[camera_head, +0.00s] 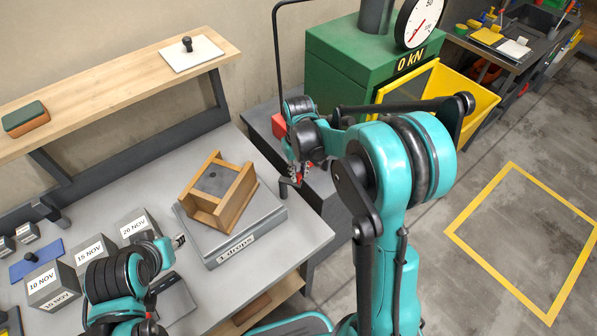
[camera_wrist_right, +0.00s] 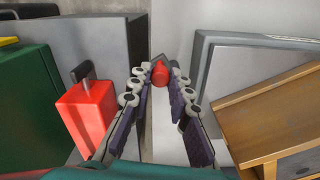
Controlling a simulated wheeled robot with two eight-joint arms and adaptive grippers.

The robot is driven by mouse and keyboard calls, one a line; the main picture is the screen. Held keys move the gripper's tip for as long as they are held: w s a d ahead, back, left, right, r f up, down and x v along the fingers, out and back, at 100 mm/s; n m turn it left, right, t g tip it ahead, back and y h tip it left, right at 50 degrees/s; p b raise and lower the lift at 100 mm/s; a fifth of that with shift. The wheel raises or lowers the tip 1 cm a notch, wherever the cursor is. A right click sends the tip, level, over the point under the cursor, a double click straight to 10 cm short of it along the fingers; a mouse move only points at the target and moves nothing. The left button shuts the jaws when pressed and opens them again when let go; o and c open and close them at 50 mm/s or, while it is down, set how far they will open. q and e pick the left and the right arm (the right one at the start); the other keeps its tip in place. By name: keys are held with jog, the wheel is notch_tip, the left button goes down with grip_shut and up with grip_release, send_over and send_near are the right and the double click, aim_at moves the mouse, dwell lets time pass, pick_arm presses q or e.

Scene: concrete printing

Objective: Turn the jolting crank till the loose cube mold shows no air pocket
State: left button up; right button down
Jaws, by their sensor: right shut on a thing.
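The wooden cube mold (camera_head: 240,196) sits on the grey jolting table (camera_head: 262,214), whose front label reads "1 drops". Its grey fill (camera_head: 218,180) shows a small dark spot on top; I cannot tell how deep it is. The mold's edge also shows at the right of the right wrist view (camera_wrist_right: 262,112). The crank's red knob (camera_wrist_right: 160,72) is between the fingertips of my right gripper (camera_wrist_right: 160,84), which is shut on it. In the head view my right gripper (camera_head: 296,172) is beside the jolting table, right of the mold. My left gripper (camera_head: 179,241) is over the bench, front left of the mold; its opening is unclear.
Labelled grey cubes (camera_head: 138,224) stand left on the bench. A wooden shelf (camera_head: 110,88) runs behind. A red box (camera_wrist_right: 85,120) is left of my right fingers. Floor at right is clear.

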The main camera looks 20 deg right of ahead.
jog(key=shift+s+a+m+b, duration=0.3)
jog(key=shift+a+m, duration=0.2)
jog(key=shift+m, duration=0.8)
jog(key=shift+s+a+m+b, duration=0.2)
jog(key=shift+s+a+m, duration=0.3)
jog(key=shift+m, duration=0.8)
jog(key=shift+s+a+m+b, duration=0.3)
jog(key=shift+a+m, duration=0.2)
jog(key=shift+m, duration=0.8)
jog(key=c, duration=1.4)
grip_release()
